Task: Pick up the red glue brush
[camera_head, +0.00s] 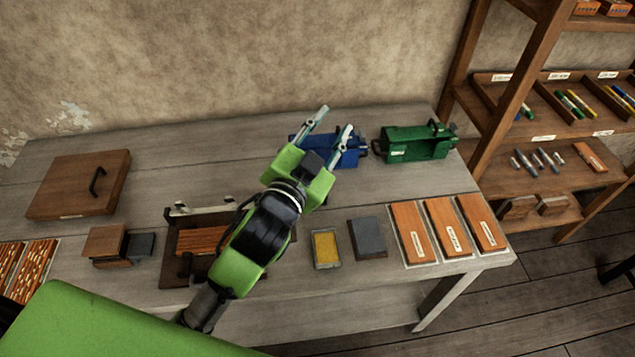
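I cannot make out a red glue brush anywhere in the head view; it may be hidden or out of frame. My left gripper (333,118) is above the wooden workbench (220,144), with its fingers pointing away toward the back wall. Its two fingers are spread apart with nothing visible between them. It partly covers a blue metal vise-like tool (351,152) at the back of the bench. My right gripper is not in view.
A green vise-like tool (415,144) stands at the back right. Labelled wooden boards (450,228), a yellow pad (325,248) and a grey block (367,238) lie in front. A lidded wooden box (78,184) sits left. Shelves (540,100) stand right.

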